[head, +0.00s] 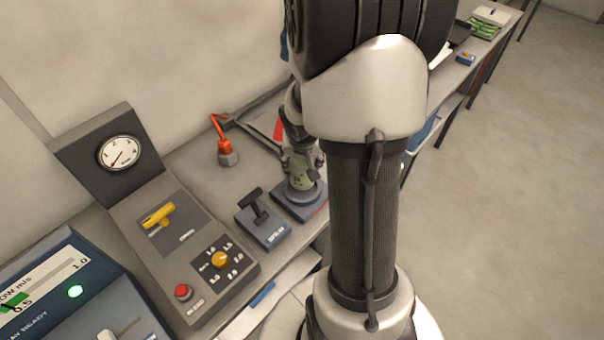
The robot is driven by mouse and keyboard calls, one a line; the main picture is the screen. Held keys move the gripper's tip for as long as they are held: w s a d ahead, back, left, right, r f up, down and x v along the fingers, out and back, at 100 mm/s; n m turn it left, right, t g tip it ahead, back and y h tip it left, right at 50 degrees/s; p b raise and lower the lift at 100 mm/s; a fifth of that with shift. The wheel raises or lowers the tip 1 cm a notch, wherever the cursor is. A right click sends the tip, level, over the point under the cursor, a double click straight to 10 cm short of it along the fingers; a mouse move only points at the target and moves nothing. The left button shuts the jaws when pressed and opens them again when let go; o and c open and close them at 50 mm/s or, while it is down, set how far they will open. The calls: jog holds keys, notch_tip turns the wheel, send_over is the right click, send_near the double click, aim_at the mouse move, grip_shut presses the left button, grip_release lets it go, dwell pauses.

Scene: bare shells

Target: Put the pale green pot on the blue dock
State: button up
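My own arm fills the middle of the view. The fingers are too small and overlapped to show whether they grip the pot.
A block with a black T-handle (261,218) stands just left of the dock. A grey console with a gauge (121,153) is further left. An orange-red item with a grey nut-like base (227,157) stands behind. Bare floor (500,180) lies to the right.

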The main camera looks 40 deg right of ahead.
jog(key=shift+f+b, duration=1.55)
jog(key=shift+f, duration=0.5)
jog(key=shift+f, duration=0.2)
jog(key=o, duration=1.3)
jog(key=shift+r, duration=0.1)
